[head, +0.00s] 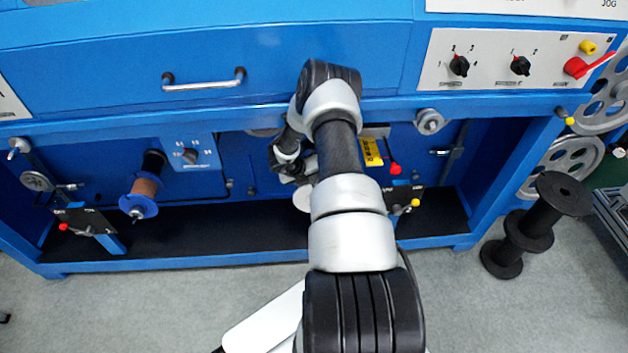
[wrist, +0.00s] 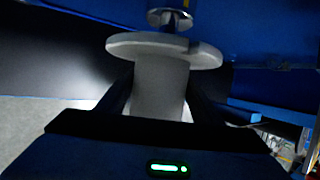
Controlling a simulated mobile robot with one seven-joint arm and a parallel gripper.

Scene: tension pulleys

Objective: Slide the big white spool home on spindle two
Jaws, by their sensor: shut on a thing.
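The big white spool (wrist: 158,88) fills the middle of the wrist view, its wide flange at the far end. My gripper (wrist: 160,80) is shut on its barrel, with one dark finger on each side. A round metal piece (wrist: 170,18) shows just beyond the flange, in line with the spool; I cannot tell whether it is the tip of spindle two or how far the spool sits on it. In the head view only a pale edge of the spool (head: 301,199) shows beside my arm, which hides the gripper's jaws and the spindle.
A blue spool with brown wire (head: 142,192) sits on a spindle at the left of the blue machine. Tension levers with red and yellow knobs (head: 395,169) stick out near my arm. Black spools (head: 540,225) stand on the floor at right. A drawer handle (head: 204,80) juts out above.

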